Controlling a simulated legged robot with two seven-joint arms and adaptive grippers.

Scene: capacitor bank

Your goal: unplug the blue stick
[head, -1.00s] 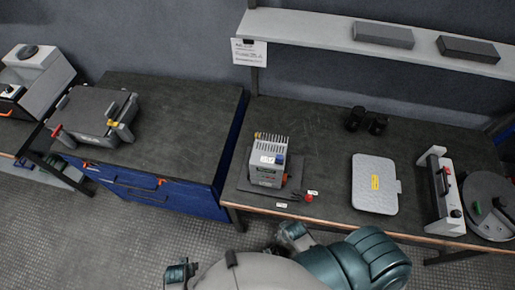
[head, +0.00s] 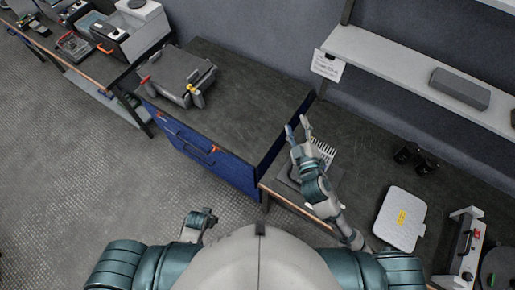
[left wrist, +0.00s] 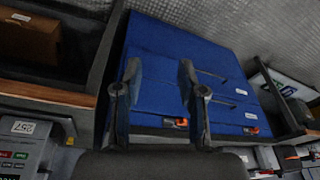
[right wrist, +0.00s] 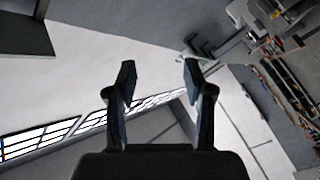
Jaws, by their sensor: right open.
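The capacitor bank unit (head: 323,150), with pale fins on top, stands on the right-hand workbench in the head view. My right arm and gripper cover most of it, and I cannot make out the blue stick. My right gripper (head: 297,127) points up in front of the unit, its fingers apart and empty. In the right wrist view the same gripper (right wrist: 158,72) faces pale wall and windows, not the unit. My left gripper (head: 203,217) is low, in front of the benches. In the left wrist view its fingers (left wrist: 160,75) are apart with nothing between them, facing a blue drawer cabinet.
A blue drawer cabinet (head: 207,150) carries a grey case (head: 180,77), left of the unit's bench. A pale flat box (head: 400,219) and black cylinders (head: 416,157) lie right of the unit. A shelf (head: 408,66) with a grey block (head: 459,89) overhangs the bench.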

